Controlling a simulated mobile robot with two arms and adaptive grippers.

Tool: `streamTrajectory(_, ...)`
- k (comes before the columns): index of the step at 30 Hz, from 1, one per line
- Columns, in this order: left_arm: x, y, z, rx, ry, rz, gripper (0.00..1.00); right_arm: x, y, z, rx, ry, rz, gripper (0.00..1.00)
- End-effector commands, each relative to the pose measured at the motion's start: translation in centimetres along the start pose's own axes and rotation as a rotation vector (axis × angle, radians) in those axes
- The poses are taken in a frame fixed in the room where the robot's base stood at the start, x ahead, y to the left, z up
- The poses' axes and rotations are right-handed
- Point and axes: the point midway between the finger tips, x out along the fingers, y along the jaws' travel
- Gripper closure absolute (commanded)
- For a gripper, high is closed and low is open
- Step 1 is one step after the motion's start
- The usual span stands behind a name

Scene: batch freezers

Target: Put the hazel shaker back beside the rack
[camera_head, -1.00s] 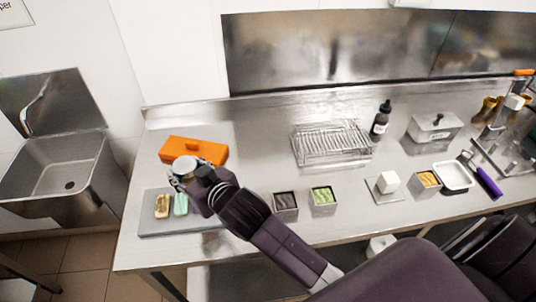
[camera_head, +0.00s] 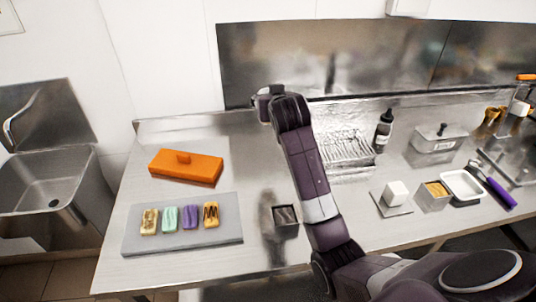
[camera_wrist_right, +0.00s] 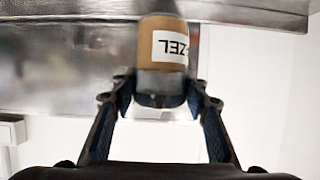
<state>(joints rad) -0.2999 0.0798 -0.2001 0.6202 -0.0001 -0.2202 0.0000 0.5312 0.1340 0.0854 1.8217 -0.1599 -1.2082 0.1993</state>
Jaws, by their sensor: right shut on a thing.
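The hazel shaker (camera_wrist_right: 170,28), brown with a white label partly reading "ZEL" upside down, is between the fingers of my right gripper (camera_wrist_right: 162,95) in the wrist view. The gripper is shut on it. In the head view my right gripper (camera_head: 266,103) is at the back of the counter, left of the wire rack, apparently raised. The shaker is mostly hidden there. The wire rack (camera_head: 352,150) lies on the counter, its left part covered by my right arm. My left gripper is not in view.
An orange box (camera_head: 190,168) and a grey board (camera_head: 135,240) with several eclairs are on the left. A dark bottle (camera_head: 383,132) stands right of the rack. A small metal container (camera_head: 286,228) is in front. Bare counter (camera_head: 235,140) lies left of the rack.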

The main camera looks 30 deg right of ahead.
Motion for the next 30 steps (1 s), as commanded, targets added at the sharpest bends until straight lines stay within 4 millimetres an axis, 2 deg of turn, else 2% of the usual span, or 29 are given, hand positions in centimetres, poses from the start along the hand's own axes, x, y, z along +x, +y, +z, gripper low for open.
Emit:
streamTrajectory(3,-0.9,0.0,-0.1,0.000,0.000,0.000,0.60,1.2,0.0,3.2,-0.003,-0.008,0.000,0.83)
streamTrajectory(12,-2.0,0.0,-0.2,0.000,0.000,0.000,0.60,4.0,-0.1,10.1,-0.003,-0.004,-0.001,0.83)
streamTrajectory(20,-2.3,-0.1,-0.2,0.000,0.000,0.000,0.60,5.1,-0.1,12.5,-0.002,-0.001,-0.001,0.83)
streamTrajectory(27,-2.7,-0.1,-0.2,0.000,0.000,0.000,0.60,6.4,-0.1,15.6,-0.001,-0.001,-0.001,0.83)
streamTrajectory(30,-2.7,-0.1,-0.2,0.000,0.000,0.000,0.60,6.5,-0.1,15.9,-0.001,0.002,-0.003,0.83)
